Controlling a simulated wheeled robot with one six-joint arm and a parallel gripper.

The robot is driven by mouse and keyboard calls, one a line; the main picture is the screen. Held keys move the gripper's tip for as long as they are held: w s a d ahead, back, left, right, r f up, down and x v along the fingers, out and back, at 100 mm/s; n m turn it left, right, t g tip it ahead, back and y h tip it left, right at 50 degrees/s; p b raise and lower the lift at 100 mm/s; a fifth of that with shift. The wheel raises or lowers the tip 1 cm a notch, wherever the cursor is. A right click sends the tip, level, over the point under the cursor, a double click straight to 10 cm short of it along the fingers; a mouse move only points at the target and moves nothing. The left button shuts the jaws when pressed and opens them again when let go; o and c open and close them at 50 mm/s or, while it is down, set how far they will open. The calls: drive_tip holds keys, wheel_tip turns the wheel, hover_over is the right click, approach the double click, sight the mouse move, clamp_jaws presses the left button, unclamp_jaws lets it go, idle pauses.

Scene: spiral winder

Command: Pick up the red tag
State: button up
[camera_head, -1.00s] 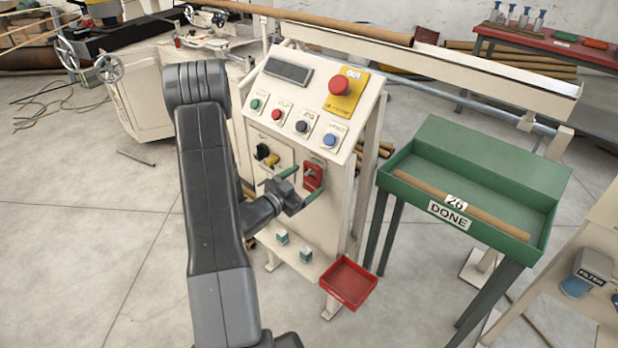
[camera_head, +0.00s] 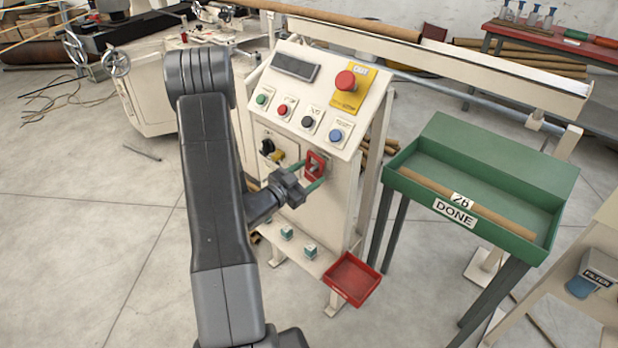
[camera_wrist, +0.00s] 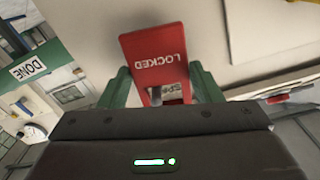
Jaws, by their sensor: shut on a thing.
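The red tag (camera_wrist: 153,58), marked LOCKED, is on the front of the cream control cabinet. In the head view the tag (camera_head: 315,166) sits at the right of the cabinet's front, beside the switch knobs. My gripper (camera_wrist: 160,88) has its two green fingers on either side of the tag and is shut on it. In the head view my gripper (camera_head: 312,174) reaches the tag from the lower left. A small metal part shows in the tag's lower opening. Whether the tag is clear of the cabinet face cannot be told.
The cream control cabinet (camera_head: 340,215) has buttons and a red emergency stop (camera_head: 346,80) above. An empty red tray (camera_head: 353,279) is at its lower right. A green DONE bin (camera_head: 490,228) with a cardboard tube stands to the right. Open floor lies at the left.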

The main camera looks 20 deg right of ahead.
drive_tip(key=b+v, duration=0.1)
drive_tip(key=v, duration=1.6)
drive_tip(key=shift+s+a, duration=0.15)
drive_tip(key=shift+a, duration=0.15)
drive_tip(key=shift+f+b, duration=0.2)
drive_tip(key=shift+b, duration=0.1)
